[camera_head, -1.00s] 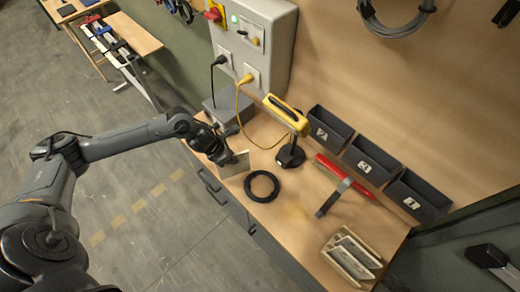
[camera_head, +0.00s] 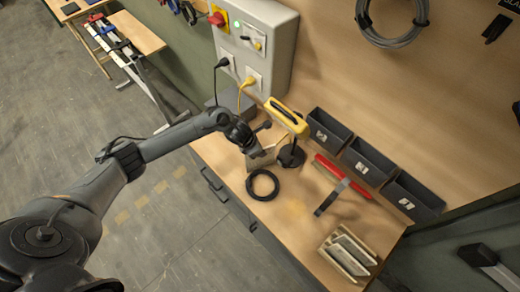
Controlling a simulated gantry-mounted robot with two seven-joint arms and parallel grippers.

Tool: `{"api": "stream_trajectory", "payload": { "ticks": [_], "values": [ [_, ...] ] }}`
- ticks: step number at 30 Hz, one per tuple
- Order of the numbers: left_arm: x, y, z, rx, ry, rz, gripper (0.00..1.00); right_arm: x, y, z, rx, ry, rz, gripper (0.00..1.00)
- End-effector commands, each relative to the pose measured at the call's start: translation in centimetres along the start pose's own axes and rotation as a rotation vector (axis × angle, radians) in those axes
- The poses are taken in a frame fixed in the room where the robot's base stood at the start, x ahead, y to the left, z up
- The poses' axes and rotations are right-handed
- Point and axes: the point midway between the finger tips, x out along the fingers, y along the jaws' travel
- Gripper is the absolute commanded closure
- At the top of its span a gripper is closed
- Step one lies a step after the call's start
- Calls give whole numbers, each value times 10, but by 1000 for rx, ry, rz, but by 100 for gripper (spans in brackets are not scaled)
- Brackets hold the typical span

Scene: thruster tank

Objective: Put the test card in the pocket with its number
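Three dark pockets with white number labels stand in a diagonal row at the back: the left pocket (camera_head: 328,128), the middle pocket (camera_head: 368,160) and the right pocket (camera_head: 415,195). Their numbers are too small to read surely. The gripper is left of all three. My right gripper is not in view.
A yellow device (camera_head: 286,116) on a black stand is just right of the gripper. A black ring (camera_head: 263,185) lies in front. A red bar (camera_head: 343,176) and a dark-ended tool (camera_head: 331,198) lie before the pockets. A wooden rack (camera_head: 347,257) of pale cards stands front right.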

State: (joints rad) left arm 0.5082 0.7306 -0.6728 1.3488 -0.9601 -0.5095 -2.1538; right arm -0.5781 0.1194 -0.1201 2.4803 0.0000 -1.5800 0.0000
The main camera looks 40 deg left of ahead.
Motion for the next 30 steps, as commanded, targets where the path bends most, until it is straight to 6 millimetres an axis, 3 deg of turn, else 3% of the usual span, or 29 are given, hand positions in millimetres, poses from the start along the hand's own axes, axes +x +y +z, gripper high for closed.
{"api": "stream_trajectory", "payload": {
  "ticks": [12, 13, 18, 30],
  "values": [
    [4, 0, -2, 1, -2, 1, 100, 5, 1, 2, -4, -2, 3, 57],
    [4, 0, -1, 1, -2, 1, 85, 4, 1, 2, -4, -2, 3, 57],
    [3, 0, -1, 0, -2, 0, 61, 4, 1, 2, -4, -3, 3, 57],
    [-2, 0, 1, -1, -2, 0, 61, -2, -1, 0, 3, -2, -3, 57]
  ]
}}
